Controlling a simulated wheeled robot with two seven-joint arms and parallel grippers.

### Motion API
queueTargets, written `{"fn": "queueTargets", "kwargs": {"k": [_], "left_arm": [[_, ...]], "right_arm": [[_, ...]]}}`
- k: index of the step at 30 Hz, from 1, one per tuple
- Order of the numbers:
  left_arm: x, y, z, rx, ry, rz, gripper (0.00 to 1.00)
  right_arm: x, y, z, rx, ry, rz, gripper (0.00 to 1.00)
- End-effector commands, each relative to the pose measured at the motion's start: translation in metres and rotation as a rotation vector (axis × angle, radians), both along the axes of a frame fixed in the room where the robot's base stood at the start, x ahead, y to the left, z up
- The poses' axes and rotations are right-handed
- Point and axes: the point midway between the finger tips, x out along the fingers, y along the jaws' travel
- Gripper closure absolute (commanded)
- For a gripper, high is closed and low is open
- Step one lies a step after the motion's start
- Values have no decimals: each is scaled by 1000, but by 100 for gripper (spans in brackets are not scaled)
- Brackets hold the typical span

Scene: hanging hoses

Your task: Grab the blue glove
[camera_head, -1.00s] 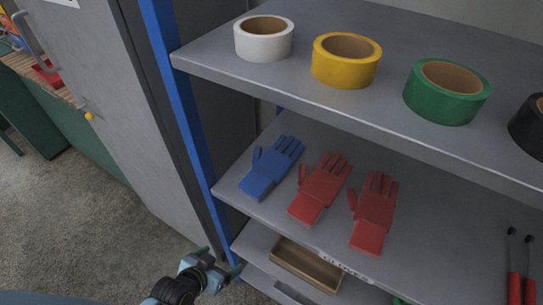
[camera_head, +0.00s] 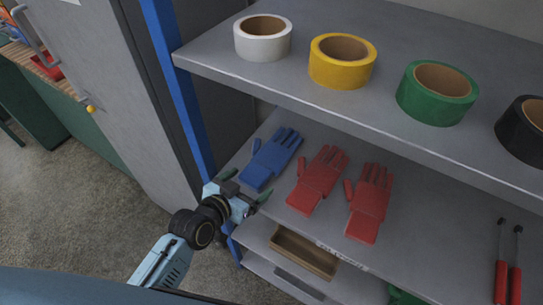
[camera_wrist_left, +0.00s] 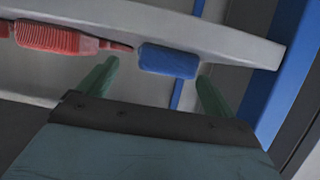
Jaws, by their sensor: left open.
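The blue glove (camera_head: 270,158) lies flat on the middle shelf, at its left end, with its cuff toward the front edge. My left gripper (camera_head: 248,188) is open and empty, just in front of the glove's cuff. In the left wrist view the blue cuff (camera_wrist_left: 168,60) shows beyond and between the two green fingertips (camera_wrist_left: 158,85), apart from them. Two red gloves (camera_head: 317,180) (camera_head: 370,203) lie to the right of the blue one. My right gripper is not in view.
A blue upright post (camera_head: 178,85) stands close at the left of the shelf. The upper shelf holds white (camera_head: 263,38), yellow (camera_head: 342,62), green (camera_head: 436,93) and black tape rolls. A brown tray (camera_head: 302,252) sits on the shelf below. Red-handled tools (camera_head: 507,275) lie at right.

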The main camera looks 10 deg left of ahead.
Motion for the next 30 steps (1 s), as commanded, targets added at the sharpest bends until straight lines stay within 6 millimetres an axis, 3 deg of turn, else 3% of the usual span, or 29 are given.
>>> {"fn": "queueTargets", "kwargs": {"k": [12,22,30], "left_arm": [[45,-10,-13,-1,0,-1,9],[50,-12,-16,1,0,0,9],[50,-12,-16,1,0,0,40]], "right_arm": [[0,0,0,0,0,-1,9],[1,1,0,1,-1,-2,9],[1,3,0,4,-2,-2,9]]}}
